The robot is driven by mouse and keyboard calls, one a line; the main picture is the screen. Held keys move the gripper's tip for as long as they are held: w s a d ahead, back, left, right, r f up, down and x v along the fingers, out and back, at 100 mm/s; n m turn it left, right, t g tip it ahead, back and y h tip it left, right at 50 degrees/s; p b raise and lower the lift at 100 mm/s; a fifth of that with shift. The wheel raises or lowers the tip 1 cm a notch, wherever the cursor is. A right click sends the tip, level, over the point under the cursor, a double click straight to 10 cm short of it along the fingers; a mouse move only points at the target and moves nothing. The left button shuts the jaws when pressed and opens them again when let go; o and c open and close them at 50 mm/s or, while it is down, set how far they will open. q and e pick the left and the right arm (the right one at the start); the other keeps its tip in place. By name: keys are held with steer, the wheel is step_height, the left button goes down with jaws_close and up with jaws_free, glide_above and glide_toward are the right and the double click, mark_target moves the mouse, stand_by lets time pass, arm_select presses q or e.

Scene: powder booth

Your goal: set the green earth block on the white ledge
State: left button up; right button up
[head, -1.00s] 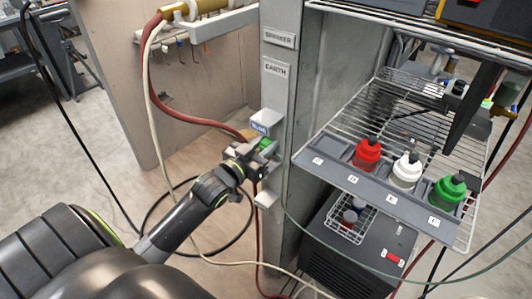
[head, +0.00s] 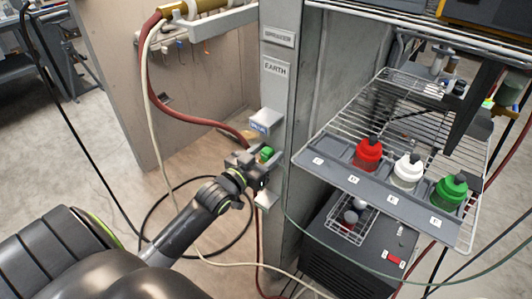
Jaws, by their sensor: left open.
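The green earth block (head: 266,153) shows as a small green patch at the grey post, just beyond my left gripper. My left gripper (head: 268,165) is open, with its fingers close about the block. They hide part of it, and I cannot tell whether they touch it. A white ledge (head: 265,199) sticks out of the post just below the gripper. Another pale ledge (head: 266,121) with a blue label is above the block. What lies directly under the block is hidden by the gripper. My right gripper is not in view.
The grey post (head: 276,90) carries an EARTH label. To its right, a wire shelf (head: 400,110) has a grey tray (head: 362,190) with red, white and green bottles. Hoses and cables hang left of the post and loop below my left arm.

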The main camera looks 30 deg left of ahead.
arm_select(q)
steer(key=shift+r, duration=0.1)
steer(key=shift+r, duration=0.1)
steer(key=s+p, duration=0.4)
steer(key=s, duration=0.8)
steer(key=shift+a, duration=0.45)
